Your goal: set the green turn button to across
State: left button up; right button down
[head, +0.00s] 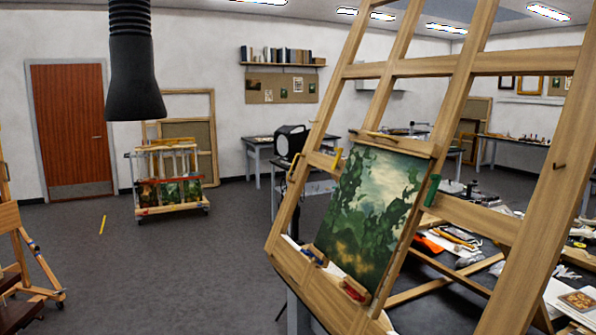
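The green turn button (432,190) is a small bar at the right edge of a green landscape painting (367,215). The painting stands on a large wooden easel frame (460,95). The bar's long side runs roughly up and down, along the painting's edge, with a slight lean. Whether it overlaps the painting is too small to tell. A yellow bar (294,167) is at the left of the frame, a blue piece (316,255) and a red piece (355,290) at the painting's lower edge. Neither of my grippers is in view.
A cluttered worktable (450,265) with tools and papers stands behind the easel at right. A wheeled rack of paintings (168,195) and another easel (30,245) are at left. A black duct (133,70) hangs from above. The floor (190,265) left of the big easel is clear.

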aim_at(437, 179)
jog(key=l+u, duration=0.8)
jog(key=l, duration=0.15)
jog(key=l+u, duration=0.45)
